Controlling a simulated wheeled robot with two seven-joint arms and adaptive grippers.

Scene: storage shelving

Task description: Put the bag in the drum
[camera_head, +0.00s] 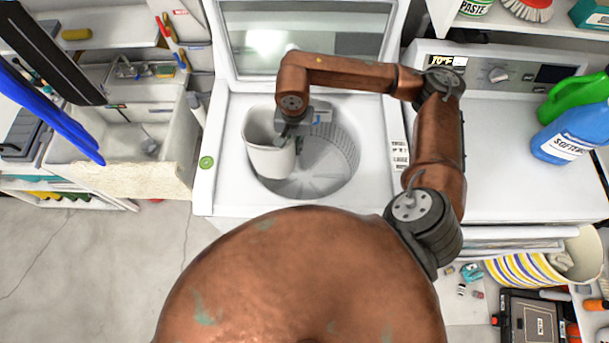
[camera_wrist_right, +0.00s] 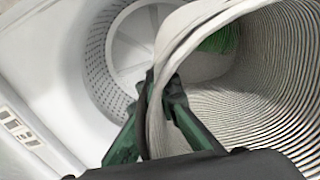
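The bag (camera_head: 271,164) is a pale, open-topped, bucket-like container. It overlaps the left part of the washer drum (camera_head: 338,158) in the head view; how far down it sits is unclear. My right gripper (camera_head: 291,138) is shut on its rim. In the right wrist view the fingers (camera_wrist_right: 160,100) pinch the wall of the bag (camera_wrist_right: 275,100), one finger on each side. Its ribbed inside shows, with something green within. The perforated drum (camera_wrist_right: 98,62) lies behind and to the left. My left gripper is not in view.
The washer lid (camera_head: 308,40) stands open behind the drum. A second machine (camera_head: 500,150) is on the right, with green and blue bottles (camera_head: 570,135) on top. A sink (camera_head: 130,130) is on the left. The striped basket (camera_head: 515,270) stands lower right.

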